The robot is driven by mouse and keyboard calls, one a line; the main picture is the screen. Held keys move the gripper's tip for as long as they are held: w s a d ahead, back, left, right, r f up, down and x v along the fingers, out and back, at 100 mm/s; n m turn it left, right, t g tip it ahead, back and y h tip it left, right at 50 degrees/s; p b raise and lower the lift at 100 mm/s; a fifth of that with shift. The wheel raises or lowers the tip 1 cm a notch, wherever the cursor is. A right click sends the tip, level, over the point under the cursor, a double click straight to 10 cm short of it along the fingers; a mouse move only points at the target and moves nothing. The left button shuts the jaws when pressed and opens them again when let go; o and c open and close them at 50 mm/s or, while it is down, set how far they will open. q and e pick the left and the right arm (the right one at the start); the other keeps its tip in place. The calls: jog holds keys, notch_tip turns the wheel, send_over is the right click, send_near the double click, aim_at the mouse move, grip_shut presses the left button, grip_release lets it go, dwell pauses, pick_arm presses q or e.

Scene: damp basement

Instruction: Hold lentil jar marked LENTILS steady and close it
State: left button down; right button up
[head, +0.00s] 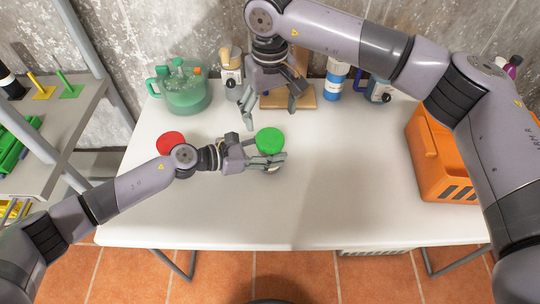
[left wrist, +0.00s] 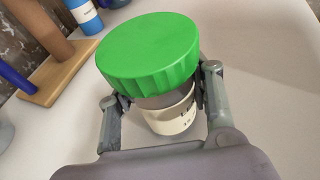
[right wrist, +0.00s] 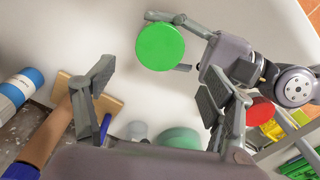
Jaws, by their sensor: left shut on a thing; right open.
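The jar (left wrist: 172,118) stands on the white table with a wide green lid (head: 270,141) on top. Its label shows only a few partial marks in the left wrist view, so I cannot read the name. I cannot tell whether the lid is screwed tight. My left gripper (head: 277,162) is shut on the jar body below the lid, one finger on each side. My right gripper (head: 272,108) is open and empty, above the table and behind the jar. In the right wrist view the green lid (right wrist: 160,47) lies beyond its spread fingers, apart from them.
A red lid (head: 170,143) is left of the jar, near my left arm. A green teapot-like vessel (head: 185,92), a wooden stand (head: 302,97) and a blue-and-white bottle (head: 335,80) line the back. An orange crate (head: 440,165) is at the right. The table's front middle is clear.

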aim_at(270, 138)
jog(key=shift+f, duration=4)
jog(key=shift+c, duration=0.2)
jog(key=c, duration=1.2)
jog(key=shift+o, duration=0.2)
jog(key=m, duration=1.5)
jog(key=shift+m, duration=0.3)
jog(key=m, duration=0.5)
